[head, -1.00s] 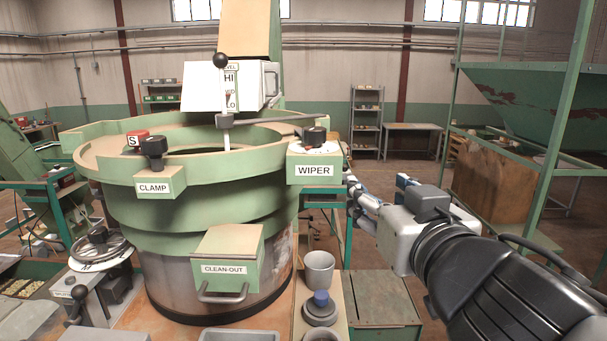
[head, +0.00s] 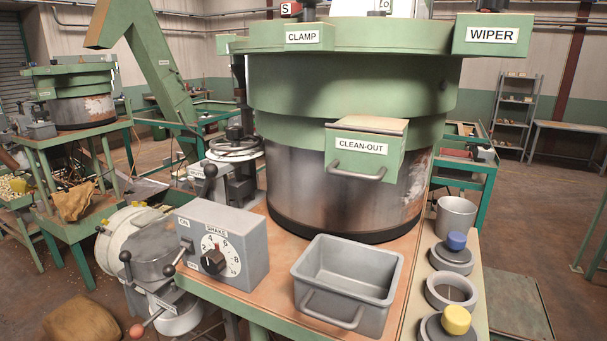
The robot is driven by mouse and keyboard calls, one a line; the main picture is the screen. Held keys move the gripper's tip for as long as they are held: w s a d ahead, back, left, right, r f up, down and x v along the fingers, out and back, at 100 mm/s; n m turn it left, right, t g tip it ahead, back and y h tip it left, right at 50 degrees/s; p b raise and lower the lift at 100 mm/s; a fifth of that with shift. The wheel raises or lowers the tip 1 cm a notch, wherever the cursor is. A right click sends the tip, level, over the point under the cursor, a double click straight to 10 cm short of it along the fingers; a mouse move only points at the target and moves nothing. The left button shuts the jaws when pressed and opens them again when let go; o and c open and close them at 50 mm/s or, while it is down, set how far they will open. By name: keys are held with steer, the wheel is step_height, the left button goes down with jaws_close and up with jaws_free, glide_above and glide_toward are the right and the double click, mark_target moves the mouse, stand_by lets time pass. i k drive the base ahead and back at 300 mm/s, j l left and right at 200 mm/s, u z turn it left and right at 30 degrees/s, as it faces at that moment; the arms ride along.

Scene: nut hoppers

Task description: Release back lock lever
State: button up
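I cannot tell which handle is the back lock lever; no label I can read names it. In the head view, a black-knobbed lever (head: 210,171) stands behind the grey shake box. Two more black-knobbed levers, a left one (head: 125,257) and a right one (head: 169,270), stand by a round metal vessel (head: 150,250) at lower left. A rod with an orange-red knob (head: 137,331) sticks out below them. A handwheel (head: 234,148) sits beside the large green hopper bowl (head: 350,90). My gripper is out of view.
The shake box (head: 222,240) with a dial and a grey bin (head: 345,285) stand on the bench. Round holders with blue (head: 456,241) and yellow (head: 456,319) knobs and a grey cup (head: 455,217) line the right side. A second hopper (head: 80,95) stands at far left.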

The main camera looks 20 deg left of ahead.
mark_target(211, 169)
steer(key=u, duration=1.7)
